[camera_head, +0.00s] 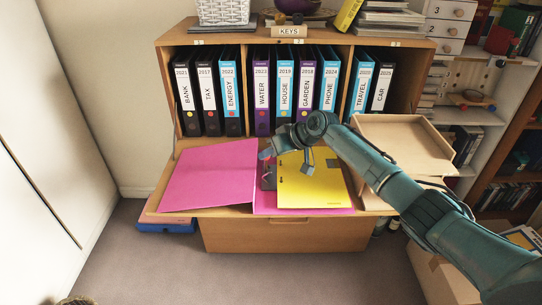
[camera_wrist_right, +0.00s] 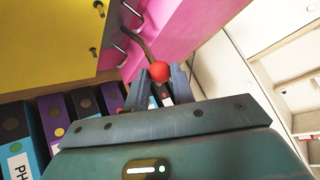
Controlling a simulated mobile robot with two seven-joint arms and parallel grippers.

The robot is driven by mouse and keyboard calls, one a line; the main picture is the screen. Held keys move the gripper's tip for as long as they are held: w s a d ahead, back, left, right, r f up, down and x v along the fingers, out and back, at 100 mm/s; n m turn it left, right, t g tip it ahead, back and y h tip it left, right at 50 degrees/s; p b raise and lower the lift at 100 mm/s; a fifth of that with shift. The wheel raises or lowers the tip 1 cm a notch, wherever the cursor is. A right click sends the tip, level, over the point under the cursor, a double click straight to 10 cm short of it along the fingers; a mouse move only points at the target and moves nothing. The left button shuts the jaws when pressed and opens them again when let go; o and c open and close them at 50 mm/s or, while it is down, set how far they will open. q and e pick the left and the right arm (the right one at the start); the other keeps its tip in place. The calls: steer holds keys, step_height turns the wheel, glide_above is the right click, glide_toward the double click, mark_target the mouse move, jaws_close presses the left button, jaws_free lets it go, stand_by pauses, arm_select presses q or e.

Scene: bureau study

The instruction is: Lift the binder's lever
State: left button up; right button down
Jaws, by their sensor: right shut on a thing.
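A pink binder (camera_head: 215,172) lies open on the desk flap, with a yellow sheet (camera_head: 318,186) on its right side. In the right wrist view, a bent metal lever (camera_wrist_right: 135,38) ends in a red knob (camera_wrist_right: 159,71). My right gripper (camera_head: 286,162) is over the binder's middle, and in its wrist view its fingertips (camera_wrist_right: 161,76) are shut on the red knob. Metal ring posts (camera_wrist_right: 97,28) stand at the yellow sheet's edge. In the head view my gripper and arm hide the knob. My left gripper is not in view.
A row of upright labelled binders (camera_head: 262,95) stands in the cabinet behind the flap. A wooden tray (camera_head: 402,140) is to the right, beside my right arm. A white shelf (camera_head: 490,105) stands farther right. Open floor (camera_head: 130,260) lies in front left.

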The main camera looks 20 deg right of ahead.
steer(key=c, duration=1.5)
jaws_free()
steer(key=shift+f, duration=0.1)
steer(key=shift+o, duration=0.2)
steer(key=v, duration=1.3)
